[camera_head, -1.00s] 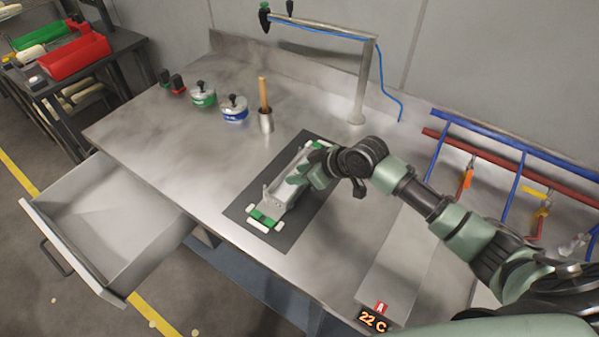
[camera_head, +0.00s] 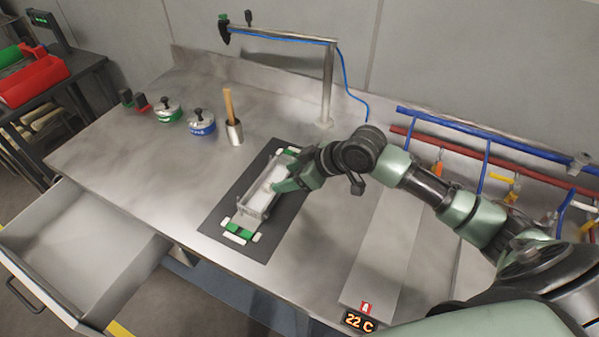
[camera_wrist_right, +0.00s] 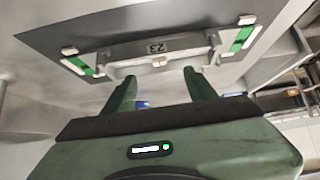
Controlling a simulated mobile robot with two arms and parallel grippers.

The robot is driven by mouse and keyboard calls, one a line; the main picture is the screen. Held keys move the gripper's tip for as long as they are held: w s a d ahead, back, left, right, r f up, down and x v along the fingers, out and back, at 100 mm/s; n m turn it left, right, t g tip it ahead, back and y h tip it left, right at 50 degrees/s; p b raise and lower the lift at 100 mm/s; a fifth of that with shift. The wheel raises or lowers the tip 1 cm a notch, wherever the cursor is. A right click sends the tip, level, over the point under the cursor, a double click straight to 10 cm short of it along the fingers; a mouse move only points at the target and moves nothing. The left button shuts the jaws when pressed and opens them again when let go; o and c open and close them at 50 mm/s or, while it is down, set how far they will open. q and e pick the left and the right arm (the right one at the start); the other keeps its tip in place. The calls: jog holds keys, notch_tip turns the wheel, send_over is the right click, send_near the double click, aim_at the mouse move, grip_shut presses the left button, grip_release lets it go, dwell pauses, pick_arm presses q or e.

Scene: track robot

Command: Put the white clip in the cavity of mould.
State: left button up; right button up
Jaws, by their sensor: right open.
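The mould (camera_head: 250,205) is a long light-grey tray-like block with a pale interior, lying on a dark mat (camera_head: 214,218). In the right wrist view it shows a "23" label and side rim (camera_wrist_right: 130,63). Small white clips sit by green strips at both ends, one at the near end (camera_head: 234,239) and one in the wrist view (camera_wrist_right: 246,19). A small white piece (camera_wrist_right: 160,62) shows at the mould's near edge; I cannot tell if it is a clip. My right gripper (camera_head: 287,178) is open at the mould's right side, fingers (camera_wrist_right: 160,85) either side of that piece, apparently empty.
A bent pipe stand (camera_head: 326,90) rises at the back. An open drawer (camera_head: 80,250) juts out front left.

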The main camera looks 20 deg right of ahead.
jog(key=shift+v, duration=2.55)
